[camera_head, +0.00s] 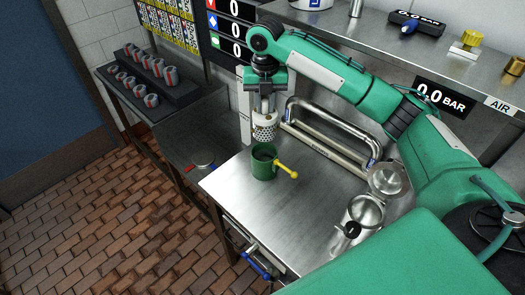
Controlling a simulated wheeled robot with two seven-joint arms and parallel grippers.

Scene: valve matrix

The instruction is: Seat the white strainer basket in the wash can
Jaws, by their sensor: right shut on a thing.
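The white strainer basket (265,127) is a perforated cup. My right gripper (264,108) points down and is shut on it, holding it upright just above and slightly behind the wash can. The wash can (264,165) is a dark green open cup with a yellow handle pointing to the right, standing on the steel table (315,214) near its left edge. The basket appears apart from the can, with its lower end near the can's rim. The inside of the can is mostly dark. My left gripper is not in view.
A steel pipe frame (330,132) stands behind the can. The table's front middle is clear.

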